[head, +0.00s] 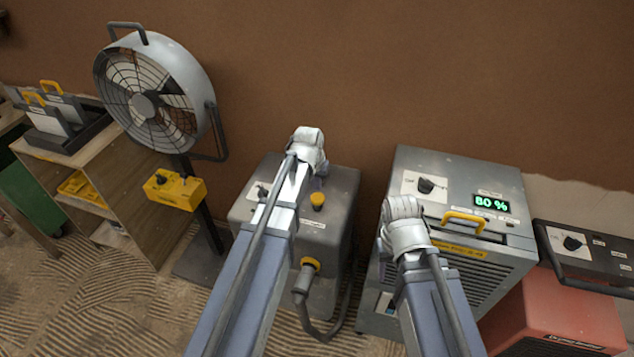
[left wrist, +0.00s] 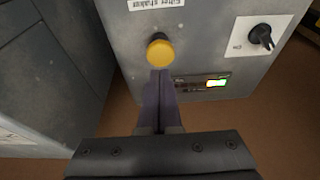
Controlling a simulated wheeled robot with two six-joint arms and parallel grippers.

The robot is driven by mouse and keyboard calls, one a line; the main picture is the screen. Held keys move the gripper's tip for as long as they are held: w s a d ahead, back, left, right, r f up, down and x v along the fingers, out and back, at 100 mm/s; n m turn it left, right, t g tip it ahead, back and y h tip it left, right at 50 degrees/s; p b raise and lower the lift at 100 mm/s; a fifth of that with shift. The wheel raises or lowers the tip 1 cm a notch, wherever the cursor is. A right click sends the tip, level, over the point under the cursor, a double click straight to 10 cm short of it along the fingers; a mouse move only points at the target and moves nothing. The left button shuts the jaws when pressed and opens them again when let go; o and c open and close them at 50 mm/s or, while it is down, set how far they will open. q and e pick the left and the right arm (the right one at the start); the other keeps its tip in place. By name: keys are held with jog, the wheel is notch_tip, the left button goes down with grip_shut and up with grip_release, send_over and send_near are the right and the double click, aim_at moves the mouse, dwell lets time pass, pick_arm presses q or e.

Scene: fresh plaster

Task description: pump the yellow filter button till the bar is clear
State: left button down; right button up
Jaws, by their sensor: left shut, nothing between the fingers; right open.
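The yellow filter button (head: 317,200) stands on top of the grey box (head: 342,185). In the left wrist view the button (left wrist: 160,50) is round, beside an upside-down label. The bar (left wrist: 205,84) is a small dark strip, lit bright yellow-green at its right end in that view; its exact level is too small to read. My left gripper (left wrist: 160,74) is shut and empty, its tips close to the button's edge; contact is unclear. In the head view my left wrist hides its fingers. My right gripper (head: 402,218) is over the front left of the dehumidifier-like unit, its fingers hidden.
The grey unit (head: 480,185) at right has a knob, a yellow handle and an 80 % display. A black knob (left wrist: 261,36) sits near the bar. A fan (head: 150,95) stands at left; a red machine (head: 555,315) is at far right. A hose hangs from the box's front.

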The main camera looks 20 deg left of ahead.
pick_arm(q)
jog(key=p+v, duration=0.5)
jog(key=v, duration=0.1)
jog(key=shift+r, duration=0.3)
pick_arm(e)
notch_tip(320, 180, up, 6)
jog(key=shift+r, duration=0.15)
